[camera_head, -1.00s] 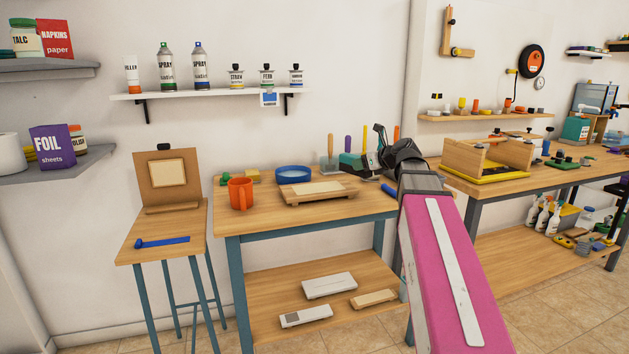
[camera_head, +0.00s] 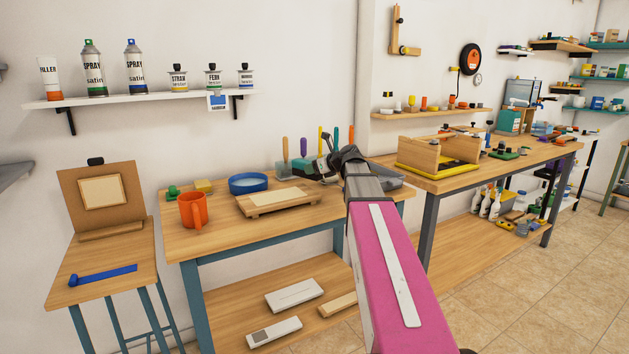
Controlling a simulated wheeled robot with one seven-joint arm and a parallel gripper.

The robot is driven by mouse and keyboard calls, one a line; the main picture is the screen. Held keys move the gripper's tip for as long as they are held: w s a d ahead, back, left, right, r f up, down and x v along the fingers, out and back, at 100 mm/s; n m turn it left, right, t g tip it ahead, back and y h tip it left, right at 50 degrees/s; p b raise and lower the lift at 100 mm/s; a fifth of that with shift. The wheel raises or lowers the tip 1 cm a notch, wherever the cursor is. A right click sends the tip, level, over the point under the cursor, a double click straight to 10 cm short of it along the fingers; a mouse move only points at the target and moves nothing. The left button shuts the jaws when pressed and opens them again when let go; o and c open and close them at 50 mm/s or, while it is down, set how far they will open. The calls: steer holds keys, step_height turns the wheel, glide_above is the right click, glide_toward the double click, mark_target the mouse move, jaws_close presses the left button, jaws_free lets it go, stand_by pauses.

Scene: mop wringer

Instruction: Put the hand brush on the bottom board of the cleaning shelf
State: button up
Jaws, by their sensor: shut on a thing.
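My gripper (camera_head: 322,167) is at the far end of my arm, above the back right of the middle workbench (camera_head: 225,220). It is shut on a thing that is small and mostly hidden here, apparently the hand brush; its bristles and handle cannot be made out. A black-framed rack with light boards (camera_head: 565,198) stands at the far right, beyond the right bench; I cannot tell for sure that it is the cleaning shelf. Its bottom board is hard to make out.
An orange mug (camera_head: 193,211), a blue bowl (camera_head: 248,183) and a wooden tray (camera_head: 256,206) stand on the middle workbench. The right bench (camera_head: 450,180) has spray bottles (camera_head: 490,205) on its lower board. Tiled floor (camera_head: 555,285) is free at right.

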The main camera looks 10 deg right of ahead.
steer(key=shift+w+d+f, duration=0.55)
steer(key=shift+w+f, duration=0.05)
steer(key=shift+w, duration=0.1)
steer(key=shift+f, duration=1.9)
steer(key=shift+f, duration=0.15)
steer(key=o, duration=0.7)
